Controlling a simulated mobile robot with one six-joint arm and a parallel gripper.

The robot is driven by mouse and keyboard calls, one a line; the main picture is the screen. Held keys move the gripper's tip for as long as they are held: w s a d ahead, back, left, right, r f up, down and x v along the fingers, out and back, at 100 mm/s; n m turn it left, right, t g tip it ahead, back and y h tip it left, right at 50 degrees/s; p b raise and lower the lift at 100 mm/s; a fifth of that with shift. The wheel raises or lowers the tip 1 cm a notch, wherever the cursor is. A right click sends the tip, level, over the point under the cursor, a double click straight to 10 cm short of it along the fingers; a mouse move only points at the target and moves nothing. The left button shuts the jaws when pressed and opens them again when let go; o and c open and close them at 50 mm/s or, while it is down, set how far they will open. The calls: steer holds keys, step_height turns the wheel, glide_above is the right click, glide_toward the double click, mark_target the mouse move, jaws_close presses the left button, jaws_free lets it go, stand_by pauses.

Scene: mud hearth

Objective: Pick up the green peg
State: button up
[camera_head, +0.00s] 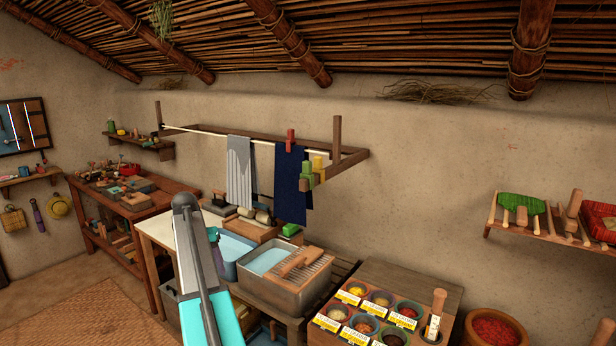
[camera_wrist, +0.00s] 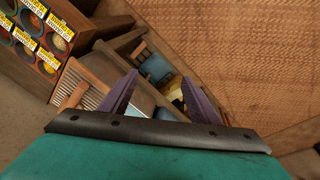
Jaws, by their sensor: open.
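A green peg (camera_head: 307,169) appears to sit on the front right end of the wooden drying rack (camera_head: 352,157), close to a yellow peg (camera_head: 318,163). Its lower part is hard to make out at this size. My gripper (camera_wrist: 162,98) shows in the wrist view with its two purple fingers apart and nothing between them. The green peg is not visible in the wrist view. In the head view my arm rises at the bottom, below and left of the rack.
A red peg (camera_head: 290,140) holds a dark blue cloth (camera_head: 291,185) on the line, beside a grey striped cloth (camera_head: 240,172). Below stand a wash basin (camera_head: 283,294) with a washboard and a crate of pigment bowls (camera_head: 446,320). A woven mat (camera_wrist: 250,60) covers the floor.

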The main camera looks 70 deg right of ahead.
steer(key=s+d+r+m, duration=0.2)
steer(key=s+d+r, duration=0.3)
steer(key=d+r, duration=0.5)
steer(key=m+h+p, duration=0.1)
steer(key=m+h, duration=0.2)
steer(key=m, duration=0.2)
glide_toward(305, 162)
steer(key=shift+d+r, duration=0.1)
steer(key=shift+d, duration=0.1)
steer(key=shift+y, duration=0.3)
steer(key=shift+b+x, duration=2.15)
steer(key=shift+x, duration=2.2)
steer(key=shift+p+x, duration=1)
steer(key=shift+x, duration=1.55)
